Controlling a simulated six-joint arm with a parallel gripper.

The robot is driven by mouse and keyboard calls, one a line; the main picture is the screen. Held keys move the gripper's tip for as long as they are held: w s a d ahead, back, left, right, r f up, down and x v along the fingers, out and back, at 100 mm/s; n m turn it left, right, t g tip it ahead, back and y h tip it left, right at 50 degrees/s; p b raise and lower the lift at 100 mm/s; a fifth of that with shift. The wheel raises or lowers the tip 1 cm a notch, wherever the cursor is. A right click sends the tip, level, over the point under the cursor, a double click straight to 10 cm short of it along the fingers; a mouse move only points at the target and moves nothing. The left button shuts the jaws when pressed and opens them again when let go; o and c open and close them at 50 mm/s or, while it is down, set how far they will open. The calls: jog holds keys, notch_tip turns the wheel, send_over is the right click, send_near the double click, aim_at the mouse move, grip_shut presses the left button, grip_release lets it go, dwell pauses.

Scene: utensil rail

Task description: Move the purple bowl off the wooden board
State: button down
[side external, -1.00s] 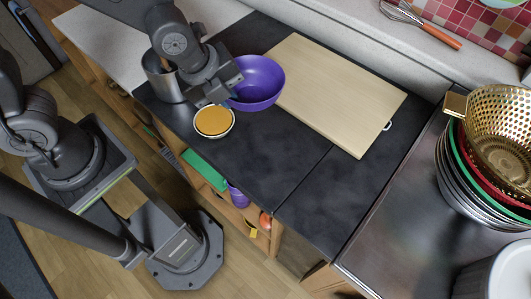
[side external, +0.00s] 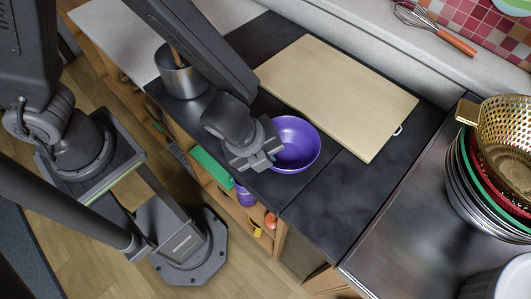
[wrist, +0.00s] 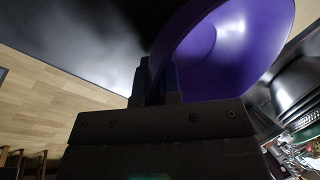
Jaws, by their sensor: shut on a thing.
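My gripper (side external: 272,154) is shut on the bowl's left rim. In the wrist view the bowl (wrist: 225,50) fills the upper right, with its rim wall between my fingers (wrist: 156,82). I cannot tell whether the bowl's base touches the counter. The board lies flat with nothing on it.
A metal pot (side external: 180,75) stands at the counter's left. A stack of bowls with a gold colander (side external: 505,135) is at the right. A whisk (side external: 435,28) lies on the back ledge. Dark counter (side external: 340,200) to the bowl's right is free.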

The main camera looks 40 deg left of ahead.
jog(key=shift+f, duration=0.2)
jog(key=shift+f, duration=0.15)
jog(key=c, duration=1.3)
grip_release()
jog(key=v, duration=1.2)
jog(key=s+a+r+n+y, duration=0.1)
jog(key=a+r+n, duration=0.5)
jog(key=a+n, duration=0.4)
jog(key=a+r+n+t, duration=0.1)
jog(key=a+r+n, duration=0.5)
jog(key=a+n, duration=0.4)
jog(key=shift+s+n+t+y, duration=0.3)
jog(key=shift+s+n+y, duration=0.1)
jog(key=shift+n, duration=1.1)
